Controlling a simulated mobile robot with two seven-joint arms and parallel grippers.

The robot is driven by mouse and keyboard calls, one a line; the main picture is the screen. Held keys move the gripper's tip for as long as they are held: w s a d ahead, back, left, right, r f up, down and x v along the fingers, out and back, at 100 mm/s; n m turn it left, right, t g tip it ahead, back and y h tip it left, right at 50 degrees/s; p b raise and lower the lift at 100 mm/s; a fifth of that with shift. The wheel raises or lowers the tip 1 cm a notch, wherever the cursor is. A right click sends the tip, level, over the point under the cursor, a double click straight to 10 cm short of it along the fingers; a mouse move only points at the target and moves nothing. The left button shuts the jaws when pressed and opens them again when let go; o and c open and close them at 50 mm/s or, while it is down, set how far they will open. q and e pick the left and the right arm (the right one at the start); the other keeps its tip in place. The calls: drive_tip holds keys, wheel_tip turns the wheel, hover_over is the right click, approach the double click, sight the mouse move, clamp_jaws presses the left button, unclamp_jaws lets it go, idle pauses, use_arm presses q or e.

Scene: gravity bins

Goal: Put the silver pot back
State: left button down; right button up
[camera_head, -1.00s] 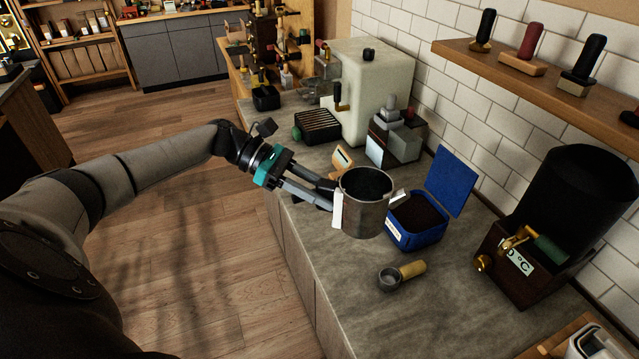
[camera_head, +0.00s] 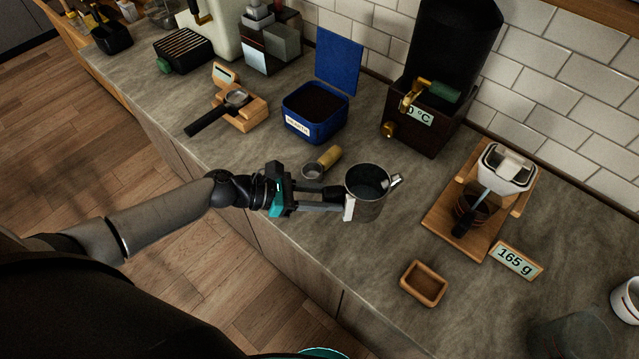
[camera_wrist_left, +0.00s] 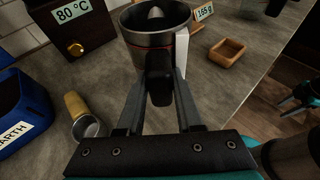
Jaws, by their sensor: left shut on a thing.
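The silver pot (camera_head: 368,204) is a metal cylinder with an open top, a dark handle and a white tag. My left gripper (camera_head: 338,199) is shut on its handle, and the pot looks upright over the counter's front part. In the left wrist view the pot (camera_wrist_left: 140,45) sits beyond the fingers, which close on the black handle (camera_wrist_left: 159,78). I cannot tell whether the pot touches the counter. My right gripper (camera_wrist_left: 300,97) shows only in part at the right edge of the wrist view.
A blue bin (camera_head: 318,112) and a dark dispenser marked °C (camera_head: 440,80) stand at the back. A scale stand (camera_head: 465,225) marked 165 g and a small wooden tray (camera_head: 423,284) are at the right. Counter between them is clear.

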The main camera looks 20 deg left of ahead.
use_arm(q)
drive_tip(key=shift+r, duration=0.15)
wheel_tip(320, 180, down, 6)
drive_tip(key=b, duration=0.5)
drive_tip(key=shift+f+b, duration=0.4)
drive_tip(key=shift+f, duration=0.25)
idle(0.7)
drive_tip(key=shift+c, duration=2.4)
unclamp_jaws()
drive_tip(key=shift+a, duration=0.1)
drive_tip(key=v, duration=1.5)
